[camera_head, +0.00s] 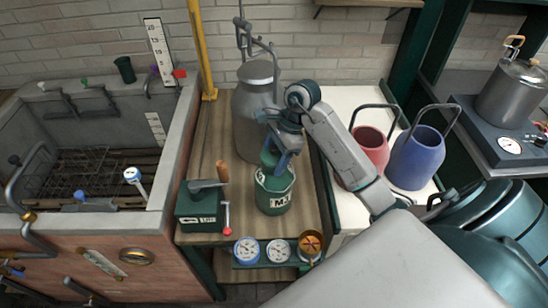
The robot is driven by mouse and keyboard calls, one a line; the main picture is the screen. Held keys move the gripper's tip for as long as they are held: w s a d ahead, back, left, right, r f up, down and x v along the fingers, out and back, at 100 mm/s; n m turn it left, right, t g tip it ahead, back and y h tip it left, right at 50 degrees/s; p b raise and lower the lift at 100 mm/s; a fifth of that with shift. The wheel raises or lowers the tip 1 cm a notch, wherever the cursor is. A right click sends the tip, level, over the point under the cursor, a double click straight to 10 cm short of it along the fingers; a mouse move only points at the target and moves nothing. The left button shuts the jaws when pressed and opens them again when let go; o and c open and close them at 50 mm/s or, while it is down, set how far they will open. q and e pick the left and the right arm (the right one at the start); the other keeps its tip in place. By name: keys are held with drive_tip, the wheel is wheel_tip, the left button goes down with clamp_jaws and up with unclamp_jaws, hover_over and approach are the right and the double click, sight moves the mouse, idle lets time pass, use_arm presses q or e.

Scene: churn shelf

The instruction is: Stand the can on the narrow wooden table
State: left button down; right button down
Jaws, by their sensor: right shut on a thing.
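A green can (273,197) with white lettering is upright over the front part of the narrow wooden table (210,150). My right gripper (281,162) comes down from above and is shut on the can at its top. The gripper hides part of the can's top. I cannot tell whether the can's base touches the tabletop or hangs slightly above it. My left gripper is out of view.
A tall metal churn (250,115) stands behind the can. A green box with a crank (198,210) is left of it. Gauges (277,251) line the front edge. Red (372,150) and blue (415,160) pails stand right, a stone trough (175,150) left.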

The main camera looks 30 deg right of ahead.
drive_tip(key=shift+c, duration=1.8)
unclamp_jaws()
drive_tip(key=shift+f, duration=0.1)
drive_tip(key=shift+r, duration=0.3)
drive_tip(key=v, duration=0.3)
drive_tip(key=shift+f+b, duration=0.1)
drive_tip(key=shift+b, duration=0.25)
drive_tip(key=p+v, duration=0.3)
drive_tip(key=v, duration=0.6)
drive_tip(key=shift+s+a+f, duration=0.1)
